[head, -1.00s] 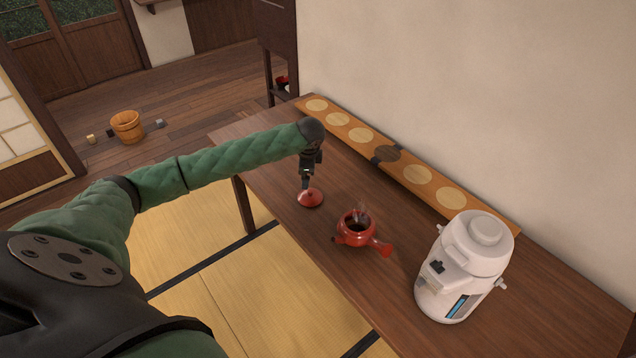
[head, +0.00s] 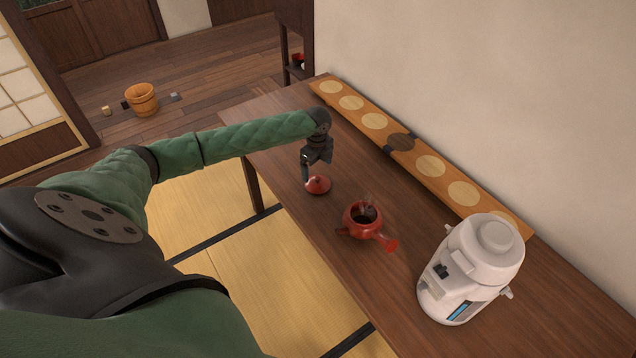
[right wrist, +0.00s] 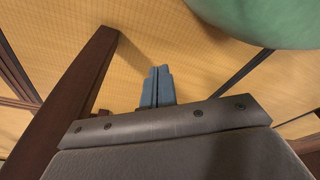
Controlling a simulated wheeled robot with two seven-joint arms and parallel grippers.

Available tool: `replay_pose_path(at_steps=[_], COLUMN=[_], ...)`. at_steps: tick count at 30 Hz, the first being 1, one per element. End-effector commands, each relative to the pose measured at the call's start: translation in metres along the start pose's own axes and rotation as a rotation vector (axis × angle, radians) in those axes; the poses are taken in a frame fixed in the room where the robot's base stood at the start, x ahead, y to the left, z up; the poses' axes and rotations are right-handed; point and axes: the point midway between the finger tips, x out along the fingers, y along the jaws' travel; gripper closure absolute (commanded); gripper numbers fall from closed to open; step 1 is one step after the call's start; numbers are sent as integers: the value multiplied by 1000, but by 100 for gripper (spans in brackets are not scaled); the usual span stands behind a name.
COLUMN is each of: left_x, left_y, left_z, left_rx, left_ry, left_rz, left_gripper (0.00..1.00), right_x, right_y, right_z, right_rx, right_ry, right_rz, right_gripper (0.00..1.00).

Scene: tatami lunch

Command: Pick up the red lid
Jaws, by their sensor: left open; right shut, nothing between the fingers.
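The red lid (head: 318,186) lies on the wooden table in the head view, left of the red teapot (head: 364,219). The teapot stands uncovered, with dark liquid and a little steam showing. My left gripper (head: 307,178) is open and points down at the lid, its fingers at the lid's left and upper side. I cannot tell whether a finger touches the lid. My right gripper (right wrist: 157,88) shows in the right wrist view, shut and empty, with tatami beyond it.
A white hot-water dispenser (head: 470,270) stands on the right of the table (head: 300,230). A long board with round pale inlays (head: 430,165) lies along the wall. A wooden bucket (head: 142,99) is on the far floor. In the right wrist view, a dark wooden beam (right wrist: 75,90) is left of the gripper.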

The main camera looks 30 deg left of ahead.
Motion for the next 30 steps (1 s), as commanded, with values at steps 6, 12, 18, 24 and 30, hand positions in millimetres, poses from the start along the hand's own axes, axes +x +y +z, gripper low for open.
replay_pose_path(at_steps=[6, 12, 18, 24, 30], left_x=[13, 29, 50, 62, 63], left_y=[0, 0, 1, 1, 1], left_z=[-1, -2, -2, -2, -2], left_rx=[-2, -3, -3, -2, -2], left_ry=[0, 1, 0, -1, -1], left_rz=[1, 1, 1, 0, 0], left_gripper=[7, 7, 7, 7, 7], right_x=[0, -1, -1, 0, 0], right_y=[1, 0, -1, -1, -1], right_z=[15, 49, 79, 90, 91], right_rx=[-2, -2, -2, -2, -2], right_ry=[-8, -34, -53, -59, -59], right_rz=[1, -1, -2, -2, -2], right_gripper=[100, 100, 100, 100, 100])
